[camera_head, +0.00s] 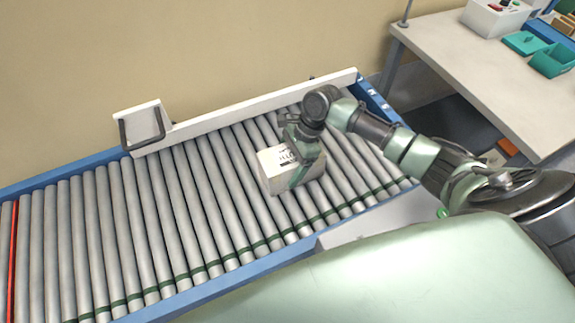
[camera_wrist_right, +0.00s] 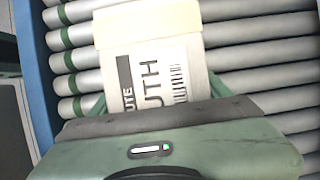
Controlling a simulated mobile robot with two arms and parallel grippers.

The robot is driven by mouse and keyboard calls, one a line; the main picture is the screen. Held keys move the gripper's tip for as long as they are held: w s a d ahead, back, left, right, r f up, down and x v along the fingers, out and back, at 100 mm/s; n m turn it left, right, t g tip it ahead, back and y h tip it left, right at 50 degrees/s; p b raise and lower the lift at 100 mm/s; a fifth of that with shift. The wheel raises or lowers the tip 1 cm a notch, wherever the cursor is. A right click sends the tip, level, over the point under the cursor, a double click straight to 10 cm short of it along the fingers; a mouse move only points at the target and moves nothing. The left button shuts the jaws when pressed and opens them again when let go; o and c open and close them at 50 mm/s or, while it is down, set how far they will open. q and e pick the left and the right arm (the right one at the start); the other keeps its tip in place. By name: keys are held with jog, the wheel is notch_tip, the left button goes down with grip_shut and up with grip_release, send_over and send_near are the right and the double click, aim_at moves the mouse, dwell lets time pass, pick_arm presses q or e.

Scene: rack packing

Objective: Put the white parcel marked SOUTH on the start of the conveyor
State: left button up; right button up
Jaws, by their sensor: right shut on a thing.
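The white parcel (camera_head: 275,167) is over the grey rollers of the conveyor (camera_head: 205,185), near its right end. In the right wrist view the parcel (camera_wrist_right: 150,35) shows a label with a barcode and the letters "UTH", the rest hidden. My right gripper (camera_head: 305,165) is shut on the parcel, with a finger on its near side. The parcel is at or just above the rollers; I cannot tell whether it touches them. My left gripper is not in view.
The conveyor has blue side rails (camera_head: 250,277) and a white guide (camera_head: 250,108) along the back. A red line (camera_head: 13,262) crosses its left part. The rollers left of the parcel are clear. A table (camera_head: 470,62) with a white box (camera_head: 493,18) and teal trays stands at the upper right.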

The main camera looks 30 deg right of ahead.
jog(key=shift+r, duration=0.1)
jog(key=o, duration=2)
jog(key=v, duration=1.2)
jog(key=shift+w, duration=0.1)
